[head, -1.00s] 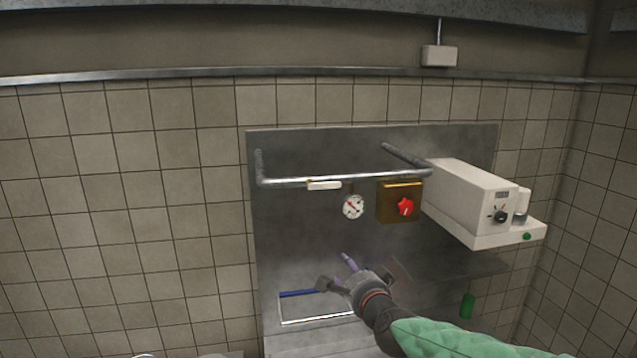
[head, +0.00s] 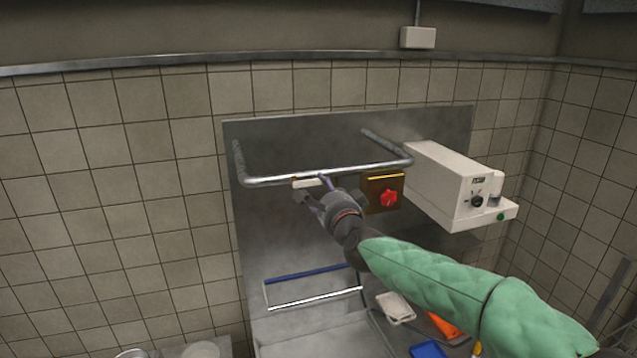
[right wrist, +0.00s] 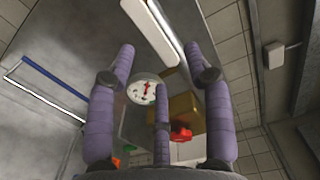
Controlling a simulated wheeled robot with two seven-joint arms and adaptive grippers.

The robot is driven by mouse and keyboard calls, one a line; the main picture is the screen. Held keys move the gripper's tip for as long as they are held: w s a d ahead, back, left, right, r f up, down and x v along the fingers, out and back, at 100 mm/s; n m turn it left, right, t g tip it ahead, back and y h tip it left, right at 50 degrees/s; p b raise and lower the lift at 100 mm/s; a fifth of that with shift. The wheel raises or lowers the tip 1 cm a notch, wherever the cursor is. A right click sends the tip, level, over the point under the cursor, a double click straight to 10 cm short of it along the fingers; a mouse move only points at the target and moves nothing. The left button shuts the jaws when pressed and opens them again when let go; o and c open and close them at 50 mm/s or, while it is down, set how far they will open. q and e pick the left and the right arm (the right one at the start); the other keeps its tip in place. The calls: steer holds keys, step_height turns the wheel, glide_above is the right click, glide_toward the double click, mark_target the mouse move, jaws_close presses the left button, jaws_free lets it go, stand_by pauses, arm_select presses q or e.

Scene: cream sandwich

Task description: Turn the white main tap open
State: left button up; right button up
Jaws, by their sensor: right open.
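The white main tap is a flat white lever (head: 307,183) just under the horizontal metal pipe in the head view. It also shows in the right wrist view as a long white bar (right wrist: 148,30) at the top. My right gripper (head: 314,189) is at the lever in the head view, with its fingertips by the lever's lower and right side. In the wrist view its purple fingers (right wrist: 160,62) are spread open and empty, with the lever beyond and between the upper fingertips. I cannot tell whether they touch it. My left gripper is not in view.
The metal pipe (head: 335,172) runs just above the lever. A brass box (head: 381,180) with a red knob (head: 389,198) is close to the right. A round gauge (right wrist: 147,88) lies behind the fingers. A white device (head: 452,185) juts out further right.

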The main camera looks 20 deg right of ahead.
mark_target(309, 182)
steer(key=w, duration=0.3)
steer(key=shift+w+p, duration=0.15)
steer(key=shift+p, duration=0.25)
